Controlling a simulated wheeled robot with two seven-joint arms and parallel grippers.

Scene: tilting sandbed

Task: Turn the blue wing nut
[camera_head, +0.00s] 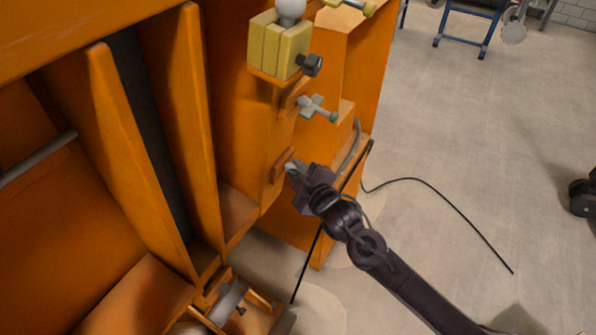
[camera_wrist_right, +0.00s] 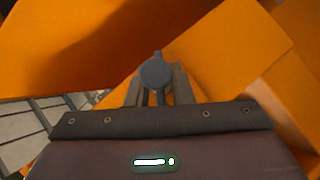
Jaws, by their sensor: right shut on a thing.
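My right gripper (camera_head: 293,173) comes in from the lower right and reaches the orange side of the sandbed frame. It is shut on a small blue-grey piece, which I take to be the blue wing nut (camera_wrist_right: 156,72). In the right wrist view the nut's round end shows between the two fingertips, with the orange panel just beyond. In the head view the fingers hide most of it, and its turn angle cannot be told. My left gripper is not in view.
Above my right gripper, a pale wing-like clamp with a green tip (camera_head: 318,106) sticks out from the frame. Higher up is a yellow block (camera_head: 278,45) with a dark knob (camera_head: 312,65). A black cable (camera_head: 440,197) lies on the open floor at right.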

